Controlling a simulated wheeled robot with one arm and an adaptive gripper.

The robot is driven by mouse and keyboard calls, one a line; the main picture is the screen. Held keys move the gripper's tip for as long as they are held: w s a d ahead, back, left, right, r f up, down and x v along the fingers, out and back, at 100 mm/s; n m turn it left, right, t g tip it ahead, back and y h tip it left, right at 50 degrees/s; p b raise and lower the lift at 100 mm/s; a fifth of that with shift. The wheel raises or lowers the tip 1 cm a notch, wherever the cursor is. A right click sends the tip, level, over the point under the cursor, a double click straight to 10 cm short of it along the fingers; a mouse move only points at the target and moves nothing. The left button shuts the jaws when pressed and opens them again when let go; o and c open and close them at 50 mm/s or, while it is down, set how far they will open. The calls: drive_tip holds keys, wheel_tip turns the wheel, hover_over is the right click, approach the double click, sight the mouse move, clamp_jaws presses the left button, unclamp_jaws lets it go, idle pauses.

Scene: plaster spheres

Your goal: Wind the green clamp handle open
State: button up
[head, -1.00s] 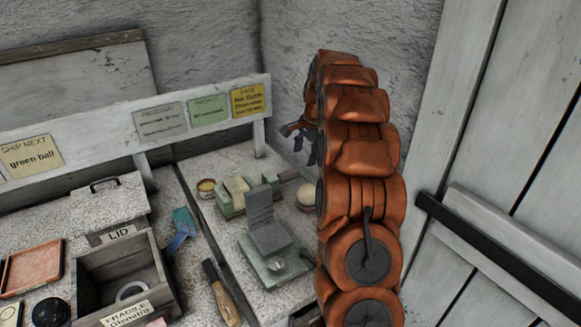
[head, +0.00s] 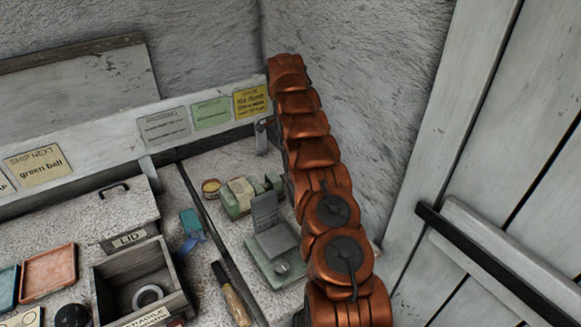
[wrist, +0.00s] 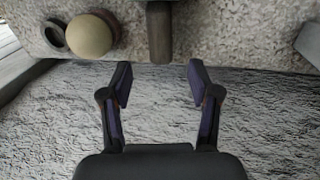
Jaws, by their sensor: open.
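The green clamp (head: 235,208) sits on the speckled bench in the head view, with a pale block (head: 241,188) between its jaws. Its right end, where a handle could be, is hidden behind my arm. In the wrist view my gripper (wrist: 160,72) is open and empty. A dark grey-brown rod (wrist: 159,30) lies just beyond the fingertips, roughly centred between them. I cannot tell its true colour or whether it is the clamp handle. The head view does not show my gripper.
A cream ball (wrist: 91,35) and a ring (wrist: 54,38) sit left of the rod. A green-based device with a grey plate (head: 264,210) stands in front of the clamp. A wooden-handled tool (head: 236,304) and an open box (head: 176,297) lie leftward. The wall is close behind.

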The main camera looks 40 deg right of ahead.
drive_tip(key=shift+s+a+f+b, duration=0.1)
drive_tip(key=shift+s+f+b, duration=0.05)
drive_tip(key=shift+f+b, duration=0.55)
drive_tip(key=shift+s+f+b, duration=0.1)
drive_tip(key=shift+f+b, duration=0.45)
drive_tip(key=shift+f, duration=0.25)
drive_tip(key=shift+s+a+f+p, duration=0.1)
drive_tip(key=shift+s+f+p, duration=0.1)
drive_tip(key=shift+f, duration=0.6)
drive_tip(key=shift+s+d+f+p, duration=0.15)
drive_tip(key=shift+f+p, duration=0.1)
drive_tip(key=shift+f, duration=0.55)
drive_tip(key=shift+s+a+f+p, duration=0.15)
drive_tip(key=shift+f+p, duration=0.05)
drive_tip(key=shift+f, duration=0.6)
drive_tip(key=c, duration=1.2)
drive_tip(key=shift+o, duration=0.2)
drive_tip(key=shift+s+f+t+b, duration=0.15)
drive_tip(key=shift+t+b, duration=0.55)
drive_tip(key=shift+b, duration=1.2)
drive_tip(key=shift+t+b, duration=0.4)
drive_tip(key=shift+b, duration=0.4)
